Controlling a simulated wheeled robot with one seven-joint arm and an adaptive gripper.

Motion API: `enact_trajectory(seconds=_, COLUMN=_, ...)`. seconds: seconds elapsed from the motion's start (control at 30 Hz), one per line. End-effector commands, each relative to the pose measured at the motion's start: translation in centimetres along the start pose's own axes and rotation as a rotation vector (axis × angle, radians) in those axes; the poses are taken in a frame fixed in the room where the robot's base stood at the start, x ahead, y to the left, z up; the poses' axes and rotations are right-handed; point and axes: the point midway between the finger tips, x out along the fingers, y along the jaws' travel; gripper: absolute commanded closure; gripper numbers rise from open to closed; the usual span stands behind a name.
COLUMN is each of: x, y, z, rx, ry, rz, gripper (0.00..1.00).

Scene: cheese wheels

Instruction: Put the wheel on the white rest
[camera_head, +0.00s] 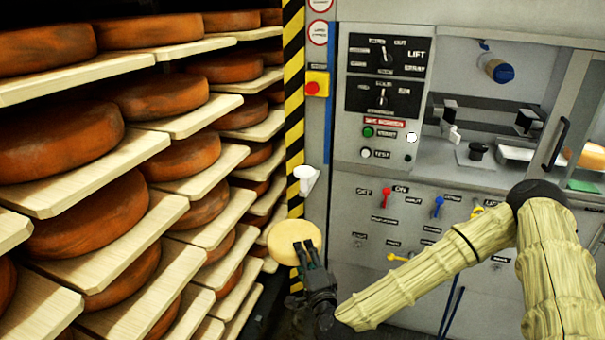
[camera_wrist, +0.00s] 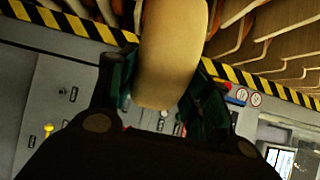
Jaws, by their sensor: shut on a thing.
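A pale yellow cheese wheel (camera_head: 290,230) is held up in front of the striped post, low in the middle of the head view. My gripper (camera_head: 304,247) is shut on it, with its dark fingers over the wheel's lower right part. In the wrist view the wheel (camera_wrist: 170,50) stands between the two green-padded fingers and hides part of what is behind. A white rest (camera_head: 306,176) sticks out from the grey machine's side edge, just above the wheel and slightly right in the head view. The wheel appears apart from it. The rest cannot be made out in the wrist view.
Shelves with several orange-brown wheels (camera_head: 60,140) on pale boards fill the left. A yellow-black striped post (camera_head: 294,90) stands beside the rest. The grey machine (camera_head: 345,210), with knobs, switches and levers, fills the right. A red button box (camera_head: 317,84) sits above the rest.

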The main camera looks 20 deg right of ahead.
Motion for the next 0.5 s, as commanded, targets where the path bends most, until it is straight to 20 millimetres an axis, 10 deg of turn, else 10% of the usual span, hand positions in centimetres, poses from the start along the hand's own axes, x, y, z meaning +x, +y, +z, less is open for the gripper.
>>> enact_trajectory(seconds=0.5, x=3.7, y=-5.2, z=-1.2, rx=-0.013, ry=-0.001, rz=-0.007, gripper=1.00)
